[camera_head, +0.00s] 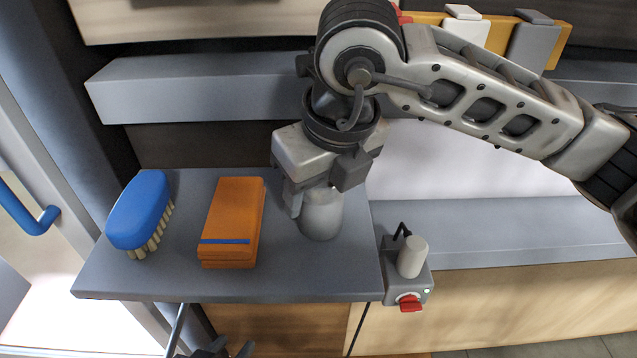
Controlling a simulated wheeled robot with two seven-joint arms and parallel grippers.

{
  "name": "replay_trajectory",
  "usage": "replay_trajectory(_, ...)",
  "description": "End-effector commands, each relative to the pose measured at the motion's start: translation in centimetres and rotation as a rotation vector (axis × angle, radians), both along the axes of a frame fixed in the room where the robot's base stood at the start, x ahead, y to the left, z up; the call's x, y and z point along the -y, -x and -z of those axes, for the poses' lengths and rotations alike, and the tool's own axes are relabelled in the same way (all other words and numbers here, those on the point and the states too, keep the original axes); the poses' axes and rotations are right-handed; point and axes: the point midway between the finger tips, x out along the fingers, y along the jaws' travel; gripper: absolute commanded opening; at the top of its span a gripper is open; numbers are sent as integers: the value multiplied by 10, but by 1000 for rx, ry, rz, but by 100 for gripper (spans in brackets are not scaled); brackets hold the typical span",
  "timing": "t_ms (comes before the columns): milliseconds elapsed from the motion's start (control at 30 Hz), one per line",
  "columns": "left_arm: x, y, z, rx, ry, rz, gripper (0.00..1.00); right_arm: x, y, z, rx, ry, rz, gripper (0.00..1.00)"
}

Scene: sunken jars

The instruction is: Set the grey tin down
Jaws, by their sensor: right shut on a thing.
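The grey tin (321,217) is a small rounded grey can, upright over the right part of the grey shelf board (180,284). My right gripper (318,190) comes down from above and is shut on the tin, hiding its upper part. I cannot tell whether the tin's base touches the board or hangs just above it.
A blue brush (138,211) and an orange box (232,222) with a blue stripe lie on the board left of the tin. A grey device (408,278) with a red knob and pale cylinder is at the board's right edge. Bare board lies in front of the tin.

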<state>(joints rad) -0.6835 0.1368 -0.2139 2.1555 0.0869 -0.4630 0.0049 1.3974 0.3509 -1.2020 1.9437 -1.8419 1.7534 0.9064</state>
Motion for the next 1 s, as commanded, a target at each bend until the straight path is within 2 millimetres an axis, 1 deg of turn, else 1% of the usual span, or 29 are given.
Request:
replay_trajectory(133,0,1,8,-2,3,0,36,0,0,5,1,-1,0,27)
replay_trajectory(167,1,1,7,-2,5,0,36,0,0,5,0,0,0,56)
replay_trajectory(200,1,1,5,-4,5,0,36,0,0,3,0,0,0,67)
replay_trajectory(233,1,2,5,-6,6,0,36,0,0,3,0,0,0,75)
replay_trajectory(500,1,3,2,-3,8,0,36,0,0,2,0,0,0,75)
replay_trajectory(633,0,3,-6,-4,3,0,36,0,0,-5,0,0,0,75)
replay_trajectory(667,0,3,-1,-3,1,1,36,0,1,-6,2,-1,0,75)
replay_trajectory(767,0,3,2,-5,3,1,36,3,4,-22,5,-2,0,75)
replay_trajectory(1000,0,3,5,-6,6,0,36,11,16,-74,6,0,0,75)
